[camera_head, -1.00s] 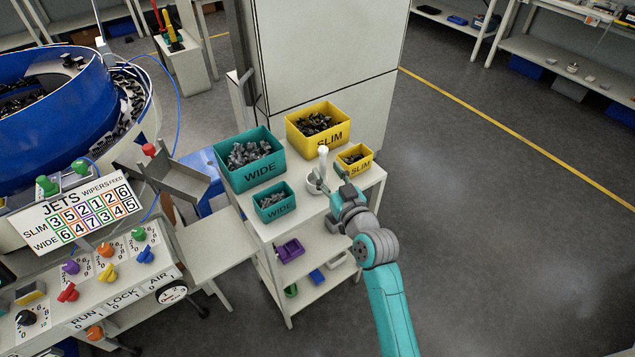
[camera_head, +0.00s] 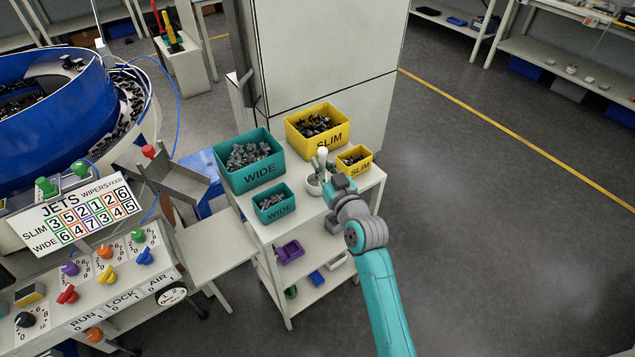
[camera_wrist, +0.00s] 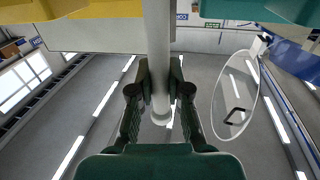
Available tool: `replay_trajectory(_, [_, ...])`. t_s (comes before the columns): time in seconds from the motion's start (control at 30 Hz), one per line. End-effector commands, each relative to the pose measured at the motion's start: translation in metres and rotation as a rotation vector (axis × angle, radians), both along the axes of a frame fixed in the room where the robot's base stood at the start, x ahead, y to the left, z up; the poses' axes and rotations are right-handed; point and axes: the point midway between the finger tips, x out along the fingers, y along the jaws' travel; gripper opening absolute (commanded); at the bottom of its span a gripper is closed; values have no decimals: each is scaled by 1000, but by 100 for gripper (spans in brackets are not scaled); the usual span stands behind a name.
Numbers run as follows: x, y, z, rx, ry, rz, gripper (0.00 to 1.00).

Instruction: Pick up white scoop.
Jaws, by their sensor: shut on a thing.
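The white scoop (camera_head: 322,158) stands upright, its handle rising from a small white holder (camera_head: 314,187) on the shelf unit's top. In the wrist view the scoop's white handle (camera_wrist: 158,60) runs down between my two fingers. My gripper (camera_head: 326,170) is at the handle from the right side in the head view. In the wrist view my gripper (camera_wrist: 160,92) is shut on the handle, one finger on each side. The scoop's lower end is hidden in the head view.
Teal WIDE bins, one large (camera_head: 250,160) and one small (camera_head: 273,203), stand left of the scoop. Yellow SLIM bins, one large (camera_head: 318,128) and one small (camera_head: 354,160), stand behind and right. A grey cabinet (camera_head: 325,60) rises behind. Floor at right is clear.

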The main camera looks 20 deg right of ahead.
Motion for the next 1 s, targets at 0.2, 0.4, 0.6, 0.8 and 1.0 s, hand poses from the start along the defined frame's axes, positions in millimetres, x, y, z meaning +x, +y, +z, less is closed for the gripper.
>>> replay_trajectory(0.2, [0, 0, 5, -1, -3, 0, 0])
replay_trajectory(0.4, [0, 0, 35, -1, -5, 0, 0])
replay_trajectory(0.6, [0, 0, 72, -2, -4, 0, 0])
replay_trajectory(0.8, [0, 0, 95, -1, -2, 0, 0])
replay_trajectory(1.0, [0, 0, 101, 0, -1, 0, 0])
